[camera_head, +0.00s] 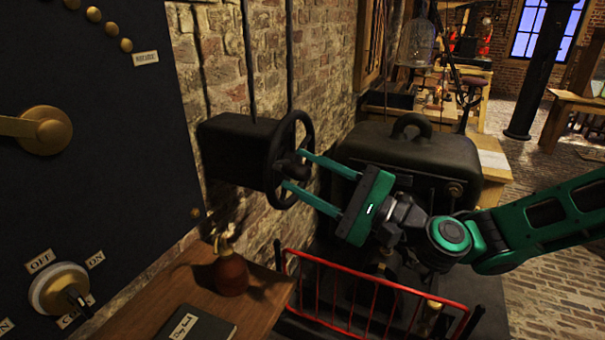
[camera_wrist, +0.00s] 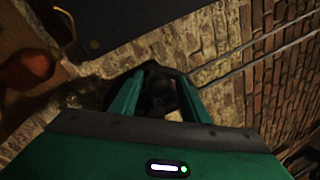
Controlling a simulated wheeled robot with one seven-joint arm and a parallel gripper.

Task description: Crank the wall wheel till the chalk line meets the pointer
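The wall wheel (camera_head: 291,166) is a black spoked handwheel on the side of a dark box (camera_head: 236,150) fixed to the brick wall. My gripper (camera_head: 295,170) reaches the wheel from the right, with its two green fingers spread apart, one higher and one lower at the wheel's face. In the wrist view the dark wheel hub (camera_wrist: 161,96) shows between the two fingers (camera_wrist: 158,98), with gaps beside it. I cannot tell whether the fingers touch the wheel. No chalk line or pointer can be made out in either view.
A dark panel (camera_head: 95,190) with a brass lever (camera_head: 40,129) and an off/on switch (camera_head: 60,290) stands left. Below are a wooden bench (camera_head: 165,300), a reddish-brown jar (camera_head: 230,274) and a red rail (camera_head: 375,285). A black domed case (camera_head: 410,150) stands behind my gripper.

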